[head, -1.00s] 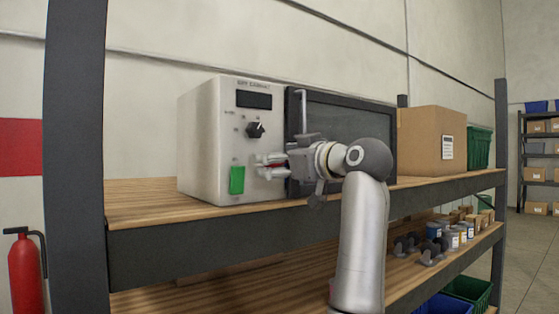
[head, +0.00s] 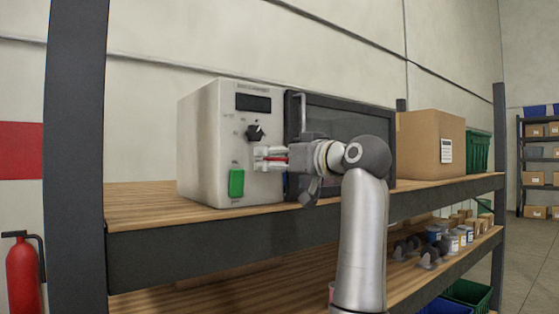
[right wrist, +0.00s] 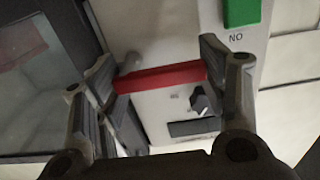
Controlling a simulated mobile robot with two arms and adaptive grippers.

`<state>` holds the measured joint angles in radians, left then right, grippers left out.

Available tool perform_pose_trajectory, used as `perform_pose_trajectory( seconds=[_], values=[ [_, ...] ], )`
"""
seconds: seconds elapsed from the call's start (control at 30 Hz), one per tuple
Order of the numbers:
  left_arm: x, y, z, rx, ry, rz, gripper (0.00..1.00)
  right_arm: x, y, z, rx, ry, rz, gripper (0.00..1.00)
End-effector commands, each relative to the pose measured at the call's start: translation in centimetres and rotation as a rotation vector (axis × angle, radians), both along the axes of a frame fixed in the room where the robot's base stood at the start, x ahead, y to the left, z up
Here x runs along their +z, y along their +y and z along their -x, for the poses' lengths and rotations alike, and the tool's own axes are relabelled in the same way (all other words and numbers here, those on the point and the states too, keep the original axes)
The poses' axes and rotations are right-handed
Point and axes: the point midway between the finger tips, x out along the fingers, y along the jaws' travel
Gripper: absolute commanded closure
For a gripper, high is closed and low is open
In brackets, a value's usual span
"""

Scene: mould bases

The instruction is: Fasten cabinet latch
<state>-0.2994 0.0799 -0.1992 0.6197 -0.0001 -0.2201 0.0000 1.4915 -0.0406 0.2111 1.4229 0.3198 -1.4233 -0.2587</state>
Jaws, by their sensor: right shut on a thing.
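The cabinet is a white box (head: 205,150) with a dark door (head: 345,125) on its right, standing on the wooden shelf. The door looks closed against the front. The latch is a red bar (right wrist: 162,80); a little of its red also shows between my fingers in the head view (head: 276,158). My right gripper (head: 262,158) is at the seam between white panel and door. Its fingers are shut on the latch, one at each end of the bar in the right wrist view (right wrist: 165,85). My left gripper is not in view.
The front panel has a dark display (head: 254,103), a black knob (head: 255,131) and a green switch (head: 237,183). A vertical door handle (head: 301,112) stands just above my gripper. A cardboard box (head: 430,145) and a green crate (head: 478,152) stand to the right. A dark post (head: 75,150) is at left.

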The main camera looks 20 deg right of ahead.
Motion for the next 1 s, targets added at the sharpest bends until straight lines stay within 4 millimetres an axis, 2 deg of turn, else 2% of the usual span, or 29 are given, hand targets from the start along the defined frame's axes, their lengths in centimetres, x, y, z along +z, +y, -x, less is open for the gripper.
perform_pose_trajectory(
  seconds=[0.03,0.07,0.2,0.67,0.87,1.0],
  values=[
    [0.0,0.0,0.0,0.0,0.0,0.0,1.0,0.3,0.0,0.0,0.0,-0.006,-0.003,0.58],
    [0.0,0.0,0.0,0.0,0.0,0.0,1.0,0.3,0.0,0.0,0.0,-0.006,-0.003,0.3],
    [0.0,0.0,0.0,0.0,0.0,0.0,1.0,0.2,0.0,0.0,0.0,-0.004,-0.003,0.12],
    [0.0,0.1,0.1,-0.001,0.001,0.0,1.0,0.2,-0.2,0.5,-0.001,-0.005,-0.002,0.12],
    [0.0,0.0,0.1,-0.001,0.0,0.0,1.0,0.1,-1.1,3.0,-0.002,-0.006,0.0,0.12],
    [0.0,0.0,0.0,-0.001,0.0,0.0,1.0,0.1,-2.1,5.5,-0.002,-0.005,0.0,0.12]
  ],
)
